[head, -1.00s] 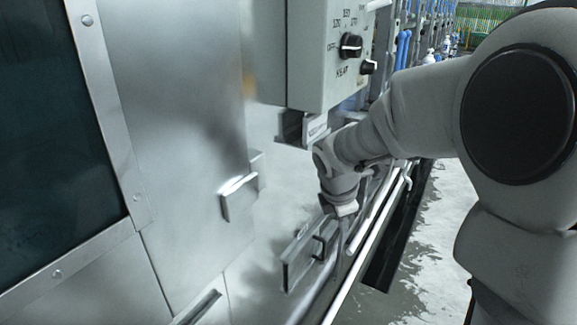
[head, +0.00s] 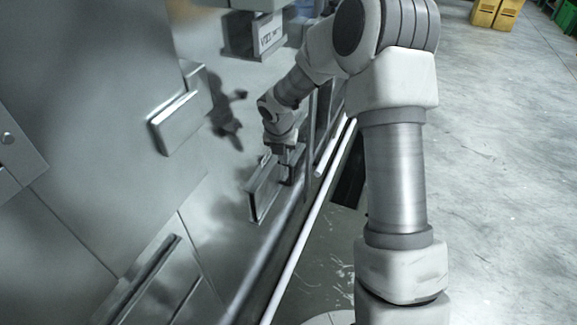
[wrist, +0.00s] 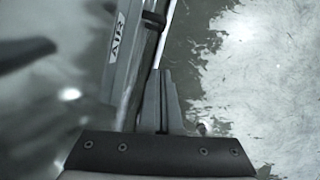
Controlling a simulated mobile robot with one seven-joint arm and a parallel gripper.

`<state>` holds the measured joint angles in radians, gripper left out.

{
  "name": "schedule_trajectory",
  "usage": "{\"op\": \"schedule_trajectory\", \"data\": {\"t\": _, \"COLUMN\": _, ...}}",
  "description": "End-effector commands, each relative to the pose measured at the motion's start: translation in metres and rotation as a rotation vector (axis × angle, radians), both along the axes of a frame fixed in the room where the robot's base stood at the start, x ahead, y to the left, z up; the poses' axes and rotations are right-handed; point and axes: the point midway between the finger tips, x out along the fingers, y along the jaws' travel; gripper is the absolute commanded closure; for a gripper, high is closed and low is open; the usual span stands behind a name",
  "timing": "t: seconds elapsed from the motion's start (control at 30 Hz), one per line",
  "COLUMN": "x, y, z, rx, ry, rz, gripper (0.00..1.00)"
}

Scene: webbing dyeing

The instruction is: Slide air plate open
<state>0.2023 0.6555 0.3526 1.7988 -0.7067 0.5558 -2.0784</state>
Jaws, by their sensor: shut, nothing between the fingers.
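The air plate (head: 262,192) is a flat upright metal plate with a bar handle, low on the steel machine wall in the head view. In the wrist view the plate, marked "AIR" (wrist: 118,40), stands at upper left with its dark handle (wrist: 153,18) on its right side. My gripper (head: 287,160) points down at the plate's upper handle side. Its fingers (wrist: 161,85) are together and empty, just below the handle in the wrist view. I cannot tell whether they touch the handle or plate.
Another metal block (head: 178,122) juts from the wall at left. A labelled bracket (head: 262,38) hangs above. Pale rails (head: 300,235) run along the machine base beside the plate. The concrete floor (head: 500,170) at right is open, with yellow crates (head: 497,13) far back.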

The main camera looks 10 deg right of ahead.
Motion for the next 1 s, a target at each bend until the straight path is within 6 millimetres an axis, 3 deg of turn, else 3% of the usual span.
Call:
{"op": "schedule_trajectory", "data": {"t": 0.17, "x": 0.000, "y": 0.000, "z": -0.001, "rx": 0.000, "ry": 0.000, "rz": -0.002, "gripper": 1.00}}
{"op": "schedule_trajectory", "data": {"t": 0.33, "x": 0.003, "y": -0.002, "z": -0.016, "rx": 0.001, "ry": 0.002, "rz": -0.002, "gripper": 1.00}}
{"op": "schedule_trajectory", "data": {"t": 0.77, "x": 0.027, "y": -0.013, "z": -0.104, "rx": 0.000, "ry": 0.002, "rz": -0.003, "gripper": 1.00}}
{"op": "schedule_trajectory", "data": {"t": 1.0, "x": 0.054, "y": -0.025, "z": -0.103, "rx": 0.001, "ry": -0.001, "rz": -0.004, "gripper": 1.00}}
